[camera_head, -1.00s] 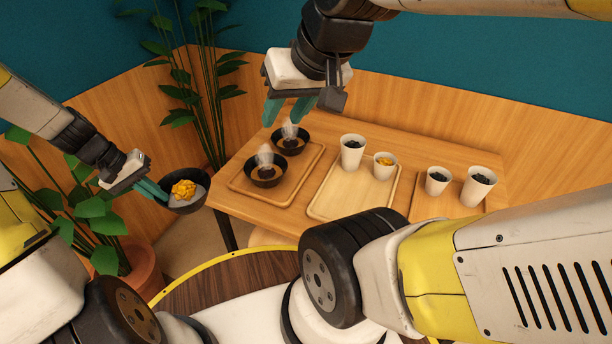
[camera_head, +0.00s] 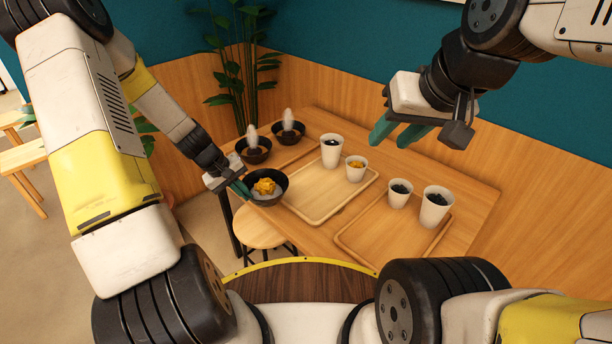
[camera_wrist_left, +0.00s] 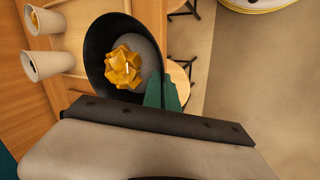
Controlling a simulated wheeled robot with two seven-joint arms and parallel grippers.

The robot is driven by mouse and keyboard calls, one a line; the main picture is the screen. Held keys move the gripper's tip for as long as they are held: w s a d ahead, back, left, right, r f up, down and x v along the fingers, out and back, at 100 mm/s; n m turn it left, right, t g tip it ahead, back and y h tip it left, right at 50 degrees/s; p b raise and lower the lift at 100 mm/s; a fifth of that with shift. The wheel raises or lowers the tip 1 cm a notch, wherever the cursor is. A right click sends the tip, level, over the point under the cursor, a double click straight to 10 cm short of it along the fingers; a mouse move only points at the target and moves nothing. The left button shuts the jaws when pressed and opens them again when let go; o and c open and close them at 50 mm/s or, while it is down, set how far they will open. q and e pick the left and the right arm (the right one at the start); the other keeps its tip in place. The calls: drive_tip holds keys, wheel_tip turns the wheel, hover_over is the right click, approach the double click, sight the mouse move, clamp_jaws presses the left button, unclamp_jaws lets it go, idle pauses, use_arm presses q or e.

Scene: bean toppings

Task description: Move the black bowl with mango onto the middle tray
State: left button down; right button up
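The black bowl with mango (camera_head: 268,201) holds yellow-orange chunks on a greyish filling. My left gripper (camera_head: 240,187) is shut on its rim, on the bowl's left side in the head view. The bowl is held roughly upright, beside the left end of the middle tray and near the table's front edge. The left wrist view shows the bowl (camera_wrist_left: 96,48) with the teal fingers (camera_wrist_left: 164,92) at its rim. The middle tray (camera_head: 318,205) is light wood, with two white cups at its back and its front part bare. My right gripper (camera_head: 398,130) is open and empty above the table's back.
Two steaming black bowls (camera_head: 256,155) stand on the left tray. A dark-topped cup (camera_head: 331,152) and a mango cup (camera_head: 355,172) stand on the middle tray. Two dark-topped cups (camera_head: 435,210) stand on the right tray (camera_head: 385,235). A stool (camera_head: 256,230) is below the table's front edge.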

use_arm(q)
drive_tip(key=w+d, duration=0.2)
drive_tip(key=d, duration=0.2)
drive_tip(key=w+d+f, duration=0.1)
drive_tip(key=w+d, duration=0.1)
drive_tip(key=d, duration=0.2)
drive_tip(key=w+d, duration=0.3)
drive_tip(key=d, duration=0.2)
drive_tip(key=shift+f, duration=1.95)
drive_tip(key=shift+f, duration=0.1)
drive_tip(key=c, duration=1.7)
unclamp_jaws()
